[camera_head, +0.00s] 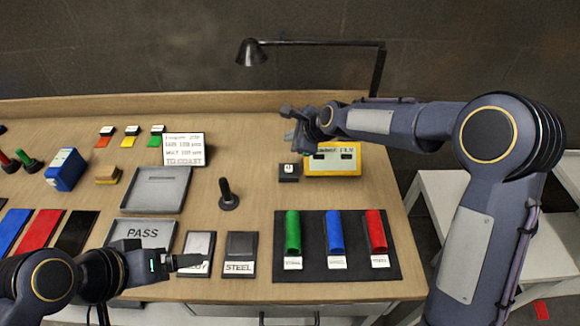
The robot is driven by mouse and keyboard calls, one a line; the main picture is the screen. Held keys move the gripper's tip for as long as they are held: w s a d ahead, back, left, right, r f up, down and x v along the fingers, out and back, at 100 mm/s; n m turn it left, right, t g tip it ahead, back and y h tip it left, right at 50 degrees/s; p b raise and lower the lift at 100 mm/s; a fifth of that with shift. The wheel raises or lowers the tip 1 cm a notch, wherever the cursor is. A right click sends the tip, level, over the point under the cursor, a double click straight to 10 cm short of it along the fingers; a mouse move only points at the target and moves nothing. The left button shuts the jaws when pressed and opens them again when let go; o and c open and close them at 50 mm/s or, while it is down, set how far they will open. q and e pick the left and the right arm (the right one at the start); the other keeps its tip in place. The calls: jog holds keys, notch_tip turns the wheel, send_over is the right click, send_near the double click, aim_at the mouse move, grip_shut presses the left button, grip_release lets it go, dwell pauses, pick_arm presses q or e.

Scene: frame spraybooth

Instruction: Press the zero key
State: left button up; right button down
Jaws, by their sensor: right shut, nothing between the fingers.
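A small dark key block (289,172) with a white marked top stands on the bench, left of a yellow gauge (332,159) with dark display windows. I take this block for the zero key; its mark is too small to read surely. My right gripper (289,122) is shut and empty. In the picture it is above the key and the gauge's upper left corner, apart from the key. My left gripper (190,261) is low at the left, over the PASS and label plates; its finger opening cannot be made out.
A dark mat (338,263) holds green, blue and red cylinders. A black upright handle (228,196) stands left of the key. A grey tray (155,190), a text card (184,149) and a blue box (65,169) are farther left. A lamp (252,52) stands behind.

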aim_at(292, 170)
jog(key=shift+f+b, duration=3.4)
jog(key=shift+f, duration=1)
jog(key=shift+f, duration=0.4)
jog(key=shift+f+b, duration=0.55)
jog(key=shift+b, duration=0.15)
jog(key=shift+r+p, duration=0.8)
jog(key=shift+r, duration=0.15)
jog(key=shift+r, duration=0.1)
notch_tip(292, 170, up, 5)
jog(key=p, duration=0.4)
